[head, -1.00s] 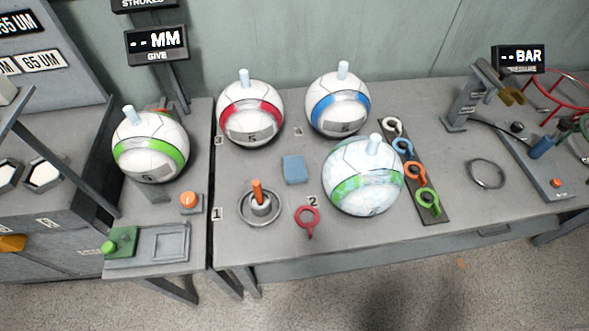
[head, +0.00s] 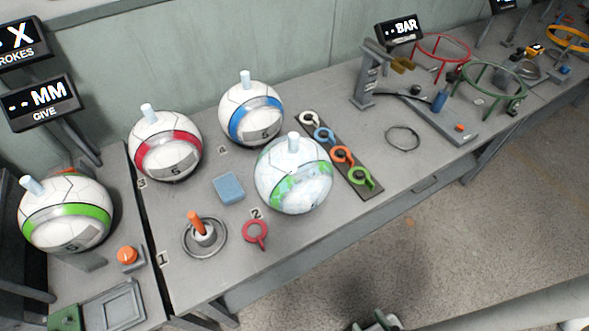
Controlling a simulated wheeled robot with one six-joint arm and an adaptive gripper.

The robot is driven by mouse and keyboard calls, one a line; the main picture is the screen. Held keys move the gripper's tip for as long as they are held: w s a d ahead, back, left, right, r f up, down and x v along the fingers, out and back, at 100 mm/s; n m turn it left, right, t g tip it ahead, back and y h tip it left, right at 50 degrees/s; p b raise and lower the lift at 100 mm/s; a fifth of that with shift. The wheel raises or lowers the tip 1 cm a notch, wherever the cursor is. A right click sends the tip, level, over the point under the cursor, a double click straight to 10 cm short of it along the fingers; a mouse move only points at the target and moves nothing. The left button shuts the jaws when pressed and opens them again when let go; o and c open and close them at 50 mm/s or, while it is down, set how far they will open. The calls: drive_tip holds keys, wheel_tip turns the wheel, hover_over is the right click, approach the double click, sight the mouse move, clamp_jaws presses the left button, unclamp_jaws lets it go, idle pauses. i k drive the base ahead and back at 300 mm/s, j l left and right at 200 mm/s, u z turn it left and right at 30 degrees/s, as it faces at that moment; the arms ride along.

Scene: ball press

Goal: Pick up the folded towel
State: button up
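The folded towel looks to be the small flat blue block (head: 228,187) on the grey table (head: 330,215). It lies between the red-banded ball (head: 166,146), the blue-banded ball (head: 251,113) and a white ball with green and pale blue patches (head: 293,175). Nothing covers it. What looks like the top of my gripper (head: 379,321) shows at the bottom edge, cut off by the frame. It is well below and to the right of the towel, off the table. Its fingers are too little seen to tell open from shut.
A ring base with an orange-topped post (head: 203,236) and a red ring key (head: 256,233) stand just in front of the towel. A strip of coloured hooks (head: 340,155) lies right of the patched ball. Further right are a wire loop (head: 402,138) and a stand (head: 370,75).

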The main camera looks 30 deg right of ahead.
sight(229, 189)
drive_tip(key=j, duration=0.65)
drive_tip(key=i+j, duration=0.15)
drive_tip(key=j, duration=1.1)
drive_tip(key=i, duration=0.05)
